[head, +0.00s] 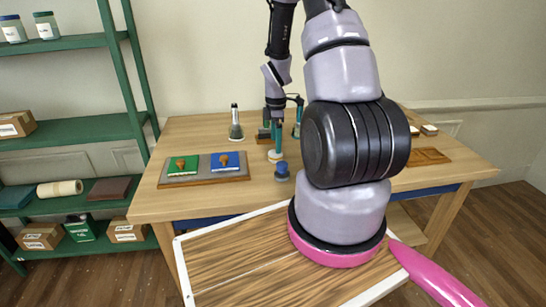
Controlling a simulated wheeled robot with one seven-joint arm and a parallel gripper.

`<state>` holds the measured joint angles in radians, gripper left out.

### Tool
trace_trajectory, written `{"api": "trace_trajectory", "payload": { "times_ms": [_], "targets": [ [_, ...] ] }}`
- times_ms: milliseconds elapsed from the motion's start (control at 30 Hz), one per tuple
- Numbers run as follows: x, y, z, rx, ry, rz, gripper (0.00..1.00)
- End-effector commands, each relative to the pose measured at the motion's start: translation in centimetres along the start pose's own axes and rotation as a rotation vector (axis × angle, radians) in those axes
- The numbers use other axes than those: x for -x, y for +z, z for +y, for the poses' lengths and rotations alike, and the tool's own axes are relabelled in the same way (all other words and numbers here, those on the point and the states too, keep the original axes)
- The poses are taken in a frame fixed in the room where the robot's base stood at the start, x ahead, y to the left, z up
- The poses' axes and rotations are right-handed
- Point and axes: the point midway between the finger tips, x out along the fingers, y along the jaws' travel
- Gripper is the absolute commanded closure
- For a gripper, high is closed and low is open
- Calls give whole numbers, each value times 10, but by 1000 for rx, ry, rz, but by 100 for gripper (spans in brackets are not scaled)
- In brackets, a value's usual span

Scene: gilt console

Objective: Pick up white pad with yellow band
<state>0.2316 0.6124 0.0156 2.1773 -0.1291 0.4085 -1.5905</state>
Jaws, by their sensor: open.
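A small round whitish pad with a yellowish band (275,156) lies on the wooden table, near its middle. The fingers are apart and I see nothing held. One finger overlaps the pad's upper edge in the picture; I cannot tell whether they touch. Part of the gripper and the table behind it is hidden by my arm.
A dark blue round piece (282,171) stands close in front of the pad. A board with green (182,165) and blue (225,161) pads lies left. A flask (236,126) stands behind. A wooden tray (428,156) lies right. Green shelves (95,131) stand left of the table.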

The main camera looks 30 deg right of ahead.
Motion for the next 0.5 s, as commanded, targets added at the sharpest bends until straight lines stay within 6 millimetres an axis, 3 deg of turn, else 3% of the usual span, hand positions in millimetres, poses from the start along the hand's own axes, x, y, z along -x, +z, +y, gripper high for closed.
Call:
{"api": "trace_trajectory", "payload": {
  "times_ms": [500],
  "targets": [
    [-56, -3, 2, -2, 0, 0, 0]
  ]
}}
